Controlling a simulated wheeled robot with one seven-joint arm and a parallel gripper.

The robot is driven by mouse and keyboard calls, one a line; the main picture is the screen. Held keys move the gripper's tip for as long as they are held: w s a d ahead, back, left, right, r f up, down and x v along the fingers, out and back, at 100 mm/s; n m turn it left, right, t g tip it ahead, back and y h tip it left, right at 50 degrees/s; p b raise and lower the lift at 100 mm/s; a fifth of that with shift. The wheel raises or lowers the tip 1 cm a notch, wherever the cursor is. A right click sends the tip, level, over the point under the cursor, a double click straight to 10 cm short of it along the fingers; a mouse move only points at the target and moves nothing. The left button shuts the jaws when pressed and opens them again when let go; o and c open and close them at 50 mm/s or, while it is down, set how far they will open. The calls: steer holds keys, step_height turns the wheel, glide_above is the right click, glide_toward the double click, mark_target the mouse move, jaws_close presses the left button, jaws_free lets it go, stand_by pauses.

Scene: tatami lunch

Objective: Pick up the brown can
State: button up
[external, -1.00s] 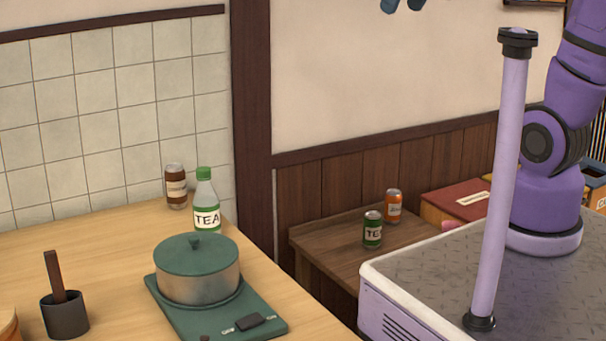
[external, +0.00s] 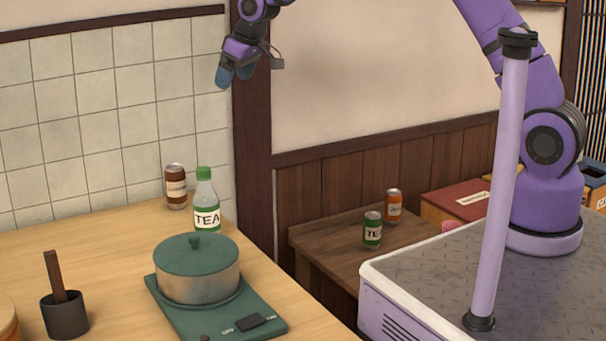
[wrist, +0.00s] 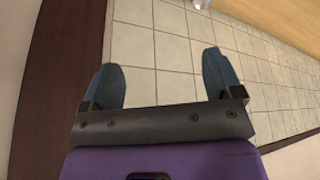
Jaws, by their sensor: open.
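The brown can (external: 176,187) stands upright on the wooden counter, close to the tiled wall, in the external view. It has a pale label band and a grey top. A tea bottle (external: 206,199) with a green cap stands just right of it and in front. My gripper (external: 235,78) is high above the counter, up and to the right of the can, beside the dark wooden post. In the wrist view my gripper (wrist: 165,82) has its two blue fingers wide apart with nothing between them. A small grey-white thing (wrist: 202,4) shows at that view's top edge; I cannot tell what it is.
A lidded pot (external: 197,272) sits on a green portable stove (external: 250,322) at the counter's front. A dark cup (external: 65,315) stands left. A green can (external: 372,230) and an orange can (external: 393,206) stand on a lower side table (external: 325,240). The counter left of the brown can is clear.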

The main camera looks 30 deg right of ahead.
steer(key=n, duration=0.2)
glide_toward(178, 167)
steer(key=w+f, duration=0.1)
steer(key=f, duration=0.1)
steer(key=shift+g+y, duration=0.3)
steer(key=shift+y, duration=0.1)
steer(key=shift+x, duration=5.35)
steer(key=shift+d, duration=0.2)
steer(key=c, duration=1)
steer(key=shift+r, duration=0.2)
